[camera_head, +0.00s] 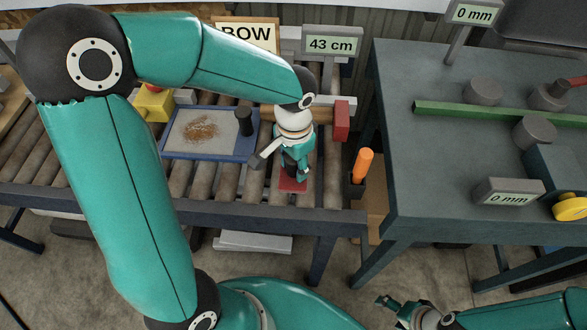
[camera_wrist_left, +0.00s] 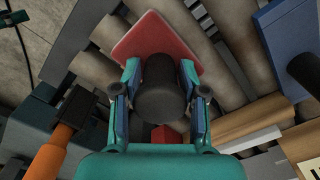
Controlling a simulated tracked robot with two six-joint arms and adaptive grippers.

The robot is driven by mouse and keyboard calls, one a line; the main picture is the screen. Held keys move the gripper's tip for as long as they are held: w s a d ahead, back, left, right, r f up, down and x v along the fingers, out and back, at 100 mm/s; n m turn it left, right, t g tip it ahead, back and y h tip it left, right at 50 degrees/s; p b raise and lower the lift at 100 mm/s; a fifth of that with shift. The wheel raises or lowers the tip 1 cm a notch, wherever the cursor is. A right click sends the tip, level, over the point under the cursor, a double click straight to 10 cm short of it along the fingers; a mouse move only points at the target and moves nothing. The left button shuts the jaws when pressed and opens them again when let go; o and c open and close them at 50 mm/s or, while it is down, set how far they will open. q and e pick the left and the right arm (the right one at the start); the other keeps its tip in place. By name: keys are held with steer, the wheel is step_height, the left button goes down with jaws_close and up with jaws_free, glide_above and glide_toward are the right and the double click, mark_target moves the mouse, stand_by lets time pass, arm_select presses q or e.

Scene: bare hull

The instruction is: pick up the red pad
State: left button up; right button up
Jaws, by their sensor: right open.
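The red pad (camera_head: 291,186) lies at the front of the roller conveyor in the head view, partly covered by my left gripper (camera_head: 294,168). In the left wrist view the red pad (camera_wrist_left: 155,38) is a flat, rounded plate with a dark upright cylinder (camera_wrist_left: 162,88), seemingly its handle, over it. My left gripper (camera_wrist_left: 161,75) has one finger on each side of this cylinder. The fingertips are very close to it; I cannot tell whether they press on it. My right gripper (camera_head: 398,306) is open and empty at the bottom of the head view, over the floor.
A blue-framed tray (camera_head: 210,157) with brown grains lies left of the pad, with a dark knob (camera_head: 244,122) on it. An orange-handled tool (camera_head: 362,165) stands in a holder to the right. A grey table (camera_head: 410,190) stands further right, beyond a gap.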

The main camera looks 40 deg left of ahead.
arm_select(q)
steer(key=c, duration=0.6)
steer(key=shift+o, duration=0.2)
step_height(320, 180, up, 20)
steer(key=p, duration=0.1)
